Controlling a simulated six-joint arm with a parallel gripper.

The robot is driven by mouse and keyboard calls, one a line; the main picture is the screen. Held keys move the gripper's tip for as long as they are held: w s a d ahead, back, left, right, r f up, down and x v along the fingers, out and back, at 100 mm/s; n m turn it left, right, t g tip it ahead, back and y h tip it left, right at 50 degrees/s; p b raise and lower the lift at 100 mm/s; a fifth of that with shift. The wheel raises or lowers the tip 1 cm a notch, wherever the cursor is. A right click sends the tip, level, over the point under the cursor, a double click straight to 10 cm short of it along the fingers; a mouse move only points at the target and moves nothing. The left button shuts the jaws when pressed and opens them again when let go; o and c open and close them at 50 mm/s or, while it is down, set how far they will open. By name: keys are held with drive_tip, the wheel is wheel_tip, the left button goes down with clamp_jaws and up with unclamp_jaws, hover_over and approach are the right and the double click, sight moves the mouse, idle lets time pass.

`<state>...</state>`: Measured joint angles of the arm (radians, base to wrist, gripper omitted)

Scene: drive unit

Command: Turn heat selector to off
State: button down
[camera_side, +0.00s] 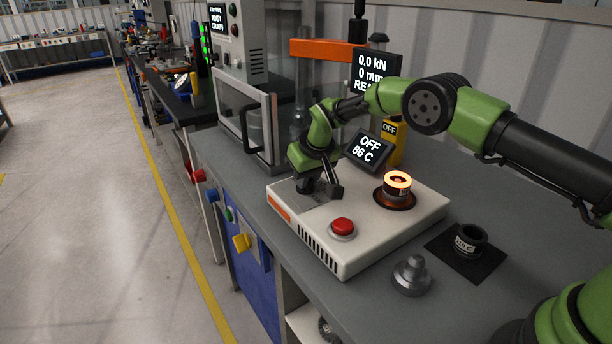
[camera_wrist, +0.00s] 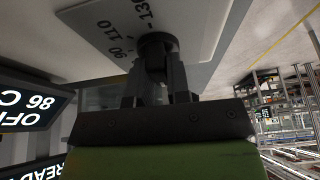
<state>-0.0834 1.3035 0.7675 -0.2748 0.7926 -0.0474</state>
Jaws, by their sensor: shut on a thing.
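The heat selector is a dark round knob (camera_wrist: 157,42) on a pale dial plate (camera_wrist: 112,22) marked 90, 110 and 130 in the wrist view. My gripper (camera_wrist: 158,66) is shut on the knob, a finger on each side. In the side view my gripper (camera_side: 320,186) is down at the back left of the white heater unit (camera_side: 350,256) and mostly covers the knob. The knob's pointer cannot be made out. The unit's display (camera_side: 368,147) reads OFF and 86 C.
A red button (camera_side: 342,227) and a glowing orange heater ring (camera_side: 397,183) are on the unit. A black ring part (camera_side: 470,241) lies on a dark mat, and a grey metal stepped part (camera_side: 411,275) stands nearby.

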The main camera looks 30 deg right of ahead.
drive_tip(key=shift+f+n, duration=0.1)
drive_tip(key=shift+n, duration=0.2)
drive_tip(key=c, duration=1.1)
unclamp_jaws()
drive_tip(key=v, duration=1)
drive_tip(key=shift+d, duration=0.1)
